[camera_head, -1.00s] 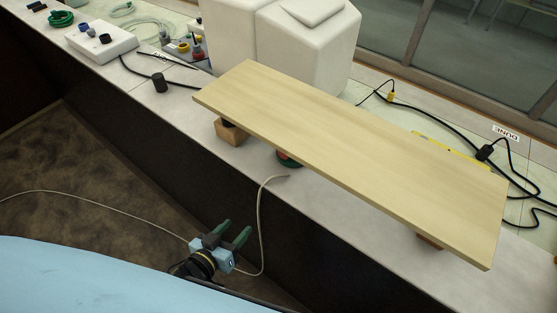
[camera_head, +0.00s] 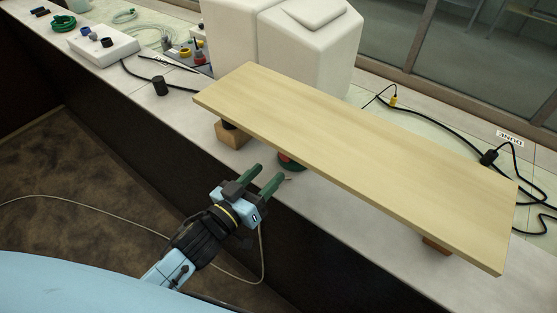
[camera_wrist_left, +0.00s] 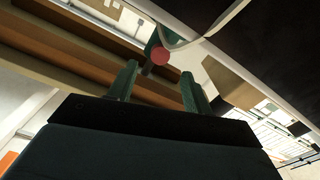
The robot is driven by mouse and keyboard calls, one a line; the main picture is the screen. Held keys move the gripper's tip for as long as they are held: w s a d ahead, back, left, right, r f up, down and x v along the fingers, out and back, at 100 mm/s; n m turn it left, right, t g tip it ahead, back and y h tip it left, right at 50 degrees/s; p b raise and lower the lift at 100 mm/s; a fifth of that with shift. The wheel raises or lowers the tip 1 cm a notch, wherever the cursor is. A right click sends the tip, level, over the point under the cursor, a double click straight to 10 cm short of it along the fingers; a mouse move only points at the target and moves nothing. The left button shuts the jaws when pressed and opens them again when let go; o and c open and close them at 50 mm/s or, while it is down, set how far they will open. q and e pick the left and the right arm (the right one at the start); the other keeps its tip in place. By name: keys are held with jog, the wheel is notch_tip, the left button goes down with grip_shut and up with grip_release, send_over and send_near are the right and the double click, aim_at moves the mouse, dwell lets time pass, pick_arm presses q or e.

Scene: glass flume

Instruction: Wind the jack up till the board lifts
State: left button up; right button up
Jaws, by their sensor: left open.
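The pale wooden board (camera_head: 350,150) lies over the bench on wooden blocks, one near its left end (camera_head: 230,136) and one near its right end (camera_head: 437,246). The jack (camera_head: 290,162) is mostly hidden beneath the board; a bit of green and red shows under the near edge. In the left wrist view a round red end (camera_wrist_left: 159,56) with green behind it shows just beyond the fingertips. My left gripper (camera_head: 269,174) is open and empty at the bench's front edge, its green fingers pointing toward the jack. In the left wrist view the red end appears between the fingers (camera_wrist_left: 159,75), apparently not gripped.
White block-shaped objects (camera_head: 310,50) stand behind the board. Black cables (camera_head: 440,125) lie on the bench at right. A white control box (camera_head: 103,47) and a small black cylinder (camera_head: 160,85) are at left. A thin pale cable hangs beside my left arm.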

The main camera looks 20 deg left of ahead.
aim_at(284, 157)
pick_arm(q)
jog(key=shift+x, duration=2.75)
jog(key=shift+c, duration=0.4)
jog(key=c, duration=0.9)
jog(key=shift+m, duration=0.3)
jog(key=m+p, duration=0.1)
jog(key=m, duration=0.2)
jog(key=shift+m+p, duration=0.3)
jog(key=shift+p, duration=0.1)
jog(key=m+p, duration=0.1)
jog(key=m, duration=0.4)
jog(key=shift+m, duration=0.4)
